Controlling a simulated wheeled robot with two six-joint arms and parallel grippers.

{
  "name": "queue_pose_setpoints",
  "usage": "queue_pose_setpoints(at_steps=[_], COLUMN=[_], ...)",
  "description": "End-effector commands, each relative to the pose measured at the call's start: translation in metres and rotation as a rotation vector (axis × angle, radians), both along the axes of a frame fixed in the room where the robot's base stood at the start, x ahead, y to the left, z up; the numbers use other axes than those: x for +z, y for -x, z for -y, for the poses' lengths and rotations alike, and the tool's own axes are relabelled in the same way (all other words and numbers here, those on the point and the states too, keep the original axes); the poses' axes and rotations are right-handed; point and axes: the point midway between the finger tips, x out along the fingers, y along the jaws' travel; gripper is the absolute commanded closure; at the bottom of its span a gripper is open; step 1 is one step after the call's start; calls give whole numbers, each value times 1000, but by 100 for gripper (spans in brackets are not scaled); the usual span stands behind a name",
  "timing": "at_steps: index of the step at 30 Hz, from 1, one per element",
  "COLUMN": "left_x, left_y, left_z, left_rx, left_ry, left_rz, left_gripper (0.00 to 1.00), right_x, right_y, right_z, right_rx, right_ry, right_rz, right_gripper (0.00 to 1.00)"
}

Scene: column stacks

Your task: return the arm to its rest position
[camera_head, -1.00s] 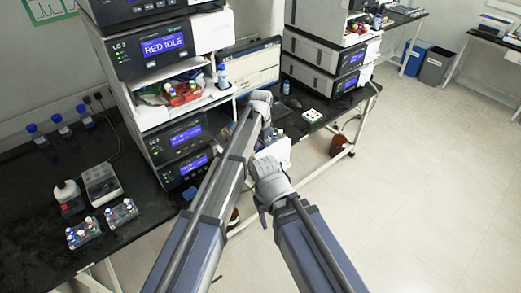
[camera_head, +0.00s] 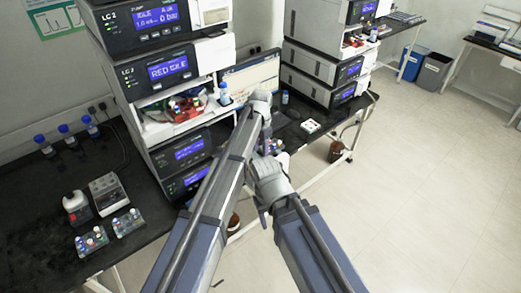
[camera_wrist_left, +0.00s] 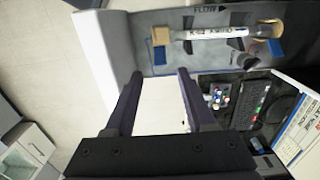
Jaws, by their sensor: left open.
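My left arm (camera_head: 215,190) reaches up from the bottom left to a grey joint (camera_head: 261,100) in the head view. My left gripper (camera_wrist_left: 158,78) shows clearly in the left wrist view, with two dark fingers apart and nothing between them. Beyond the fingers is a white surface. A white labelled column (camera_wrist_left: 210,33) lies across a grey panel at the top of that view, apart from the fingers. My right arm (camera_head: 310,245) comes up from the bottom to a grey joint (camera_head: 268,175); its gripper cannot be made out.
Stacked LC units (camera_head: 158,70) stand on the black bench at left, with a second stack (camera_head: 318,70) behind. Vial racks (camera_head: 92,241) and bottles sit on the bench. A vial rack (camera_wrist_left: 216,96) and keyboard (camera_wrist_left: 250,105) lie near my left gripper. Open floor (camera_head: 425,190) is at right.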

Motion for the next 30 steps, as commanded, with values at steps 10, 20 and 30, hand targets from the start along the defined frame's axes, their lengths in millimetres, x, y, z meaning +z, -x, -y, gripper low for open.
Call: queue_pose_setpoints(at_steps=[10,20,30], left_x=[0,0,0], left_y=[0,60,172], left_z=[0,-67,-168], left_rx=[0,210,672], left_ry=[0,6,25], left_rz=[0,17,56], left_gripper=[45,45,45], right_x=[0,0,0], right_y=[0,0,0], right_z=[0,0,0], right_rx=[0,0,0], right_ry=[0,0,0], right_rz=[0,0,0], right_gripper=[46,46,46])
